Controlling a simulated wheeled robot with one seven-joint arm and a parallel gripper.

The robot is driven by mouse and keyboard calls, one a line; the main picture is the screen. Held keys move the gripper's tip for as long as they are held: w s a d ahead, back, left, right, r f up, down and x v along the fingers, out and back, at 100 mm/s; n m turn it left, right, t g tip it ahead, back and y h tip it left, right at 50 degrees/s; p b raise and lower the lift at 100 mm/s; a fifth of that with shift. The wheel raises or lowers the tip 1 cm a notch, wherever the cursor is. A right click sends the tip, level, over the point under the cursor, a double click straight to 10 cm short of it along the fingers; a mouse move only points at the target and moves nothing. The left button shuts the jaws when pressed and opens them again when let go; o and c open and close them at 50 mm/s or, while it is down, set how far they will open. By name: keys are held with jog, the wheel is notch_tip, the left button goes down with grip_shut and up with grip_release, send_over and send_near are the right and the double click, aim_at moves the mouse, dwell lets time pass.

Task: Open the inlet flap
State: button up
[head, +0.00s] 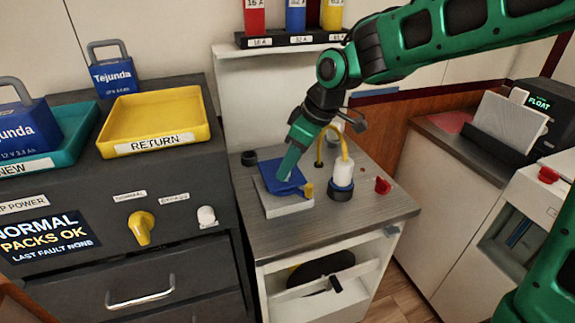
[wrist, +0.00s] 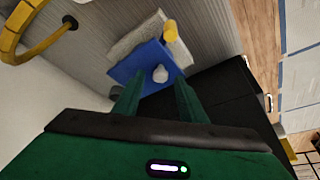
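The inlet flap appears to be the blue square plate (head: 267,168) on a light grey block (head: 290,209) on the grey worktop. It lies roughly flat, and a small yellow piece (head: 308,190) stands at its right edge. In the wrist view the blue plate (wrist: 127,71) carries a whitish knob (wrist: 160,74). My gripper (head: 284,178) points down over the plate. In the wrist view its two fingers (wrist: 158,82) are apart, one on each side of the knob. I cannot tell whether they touch it. In the head view my fingers hide part of the plate.
A white and blue cylinder (head: 343,176) with a yellow hose stands just right of the block. A red knob (head: 383,186) is further right, and a black knob (head: 248,158) is at the back left. A yellow RETURN tray (head: 160,143) sits on the dark cabinet at left.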

jog(key=shift+w+a+f, duration=0.1)
jog(key=shift+f, duration=0.35)
grip_shut()
jog(key=shift+a, duration=0.1)
